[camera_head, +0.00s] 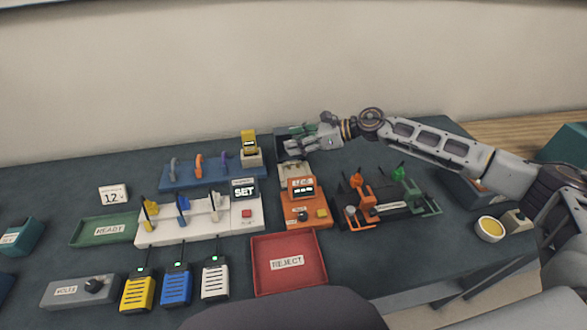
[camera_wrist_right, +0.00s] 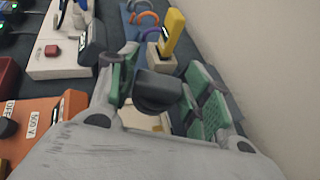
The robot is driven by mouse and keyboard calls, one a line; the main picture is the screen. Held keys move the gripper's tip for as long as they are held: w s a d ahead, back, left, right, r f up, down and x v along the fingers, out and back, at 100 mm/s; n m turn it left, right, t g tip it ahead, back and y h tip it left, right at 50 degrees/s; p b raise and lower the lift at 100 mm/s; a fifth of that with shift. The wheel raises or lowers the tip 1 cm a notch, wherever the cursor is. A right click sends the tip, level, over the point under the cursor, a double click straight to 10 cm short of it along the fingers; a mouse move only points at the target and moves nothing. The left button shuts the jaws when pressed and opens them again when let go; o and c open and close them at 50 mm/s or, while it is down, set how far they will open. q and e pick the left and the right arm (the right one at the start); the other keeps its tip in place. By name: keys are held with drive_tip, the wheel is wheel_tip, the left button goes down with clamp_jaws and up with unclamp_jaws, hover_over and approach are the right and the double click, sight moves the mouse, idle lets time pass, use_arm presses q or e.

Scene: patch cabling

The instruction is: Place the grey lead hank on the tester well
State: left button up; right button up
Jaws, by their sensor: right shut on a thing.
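The grey lead hank (camera_head: 172,169) is a grey loop at the left end of the blue rack (camera_head: 185,180). The orange tester (camera_head: 303,211) stands right of centre. Behind it is a pale well (camera_head: 296,174), partly covered in the right wrist view too (camera_wrist_right: 142,118). My right gripper (camera_head: 297,142) is behind the tester, away from the grey hank. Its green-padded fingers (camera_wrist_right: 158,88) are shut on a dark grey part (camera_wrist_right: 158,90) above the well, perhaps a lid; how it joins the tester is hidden. My left gripper is out of view.
Orange and purple loops share the rack, and a yellow-topped block (camera_head: 250,150) stands close left of my gripper. The white SET panel (camera_head: 198,222), red REJECT tray (camera_head: 289,263) and tool stand (camera_head: 388,208) surround the tester. The wall is close behind.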

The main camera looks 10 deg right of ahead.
drive_tip(key=shift+r, duration=0.1)
drive_tip(key=shift+f, duration=0.3)
wheel_tip(320, 180, down, 4)
drive_tip(key=shift+r, duration=0.15)
drive_tip(key=shift+f, duration=0.4)
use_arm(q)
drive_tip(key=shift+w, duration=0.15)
